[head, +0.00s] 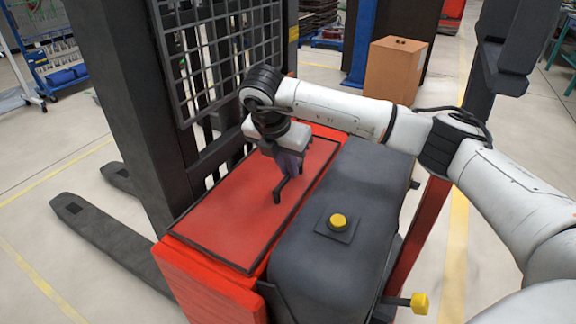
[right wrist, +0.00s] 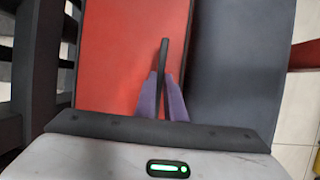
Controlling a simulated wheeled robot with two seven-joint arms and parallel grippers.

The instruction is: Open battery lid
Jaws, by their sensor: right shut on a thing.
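The battery lid (head: 222,218) is a red panel with a dark border on top of the red forklift body, and it appears to lie flat. It also fills the middle of the right wrist view (right wrist: 120,60). A dark handle (head: 278,192) stands on the lid, and it shows upright in the right wrist view (right wrist: 164,55). My right gripper (head: 290,168) is above the lid, with its purple fingers (right wrist: 161,95) shut on the handle from both sides. The lower part of the handle between the fingers is partly hidden. My left gripper is in neither view.
A dark grey cover (head: 355,190) with a yellow button (head: 338,221) lies right of the lid. The black mast and mesh guard (head: 220,55) rise at its left and back. Forks (head: 110,240) extend left over the floor. A cardboard box (head: 395,70) stands behind.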

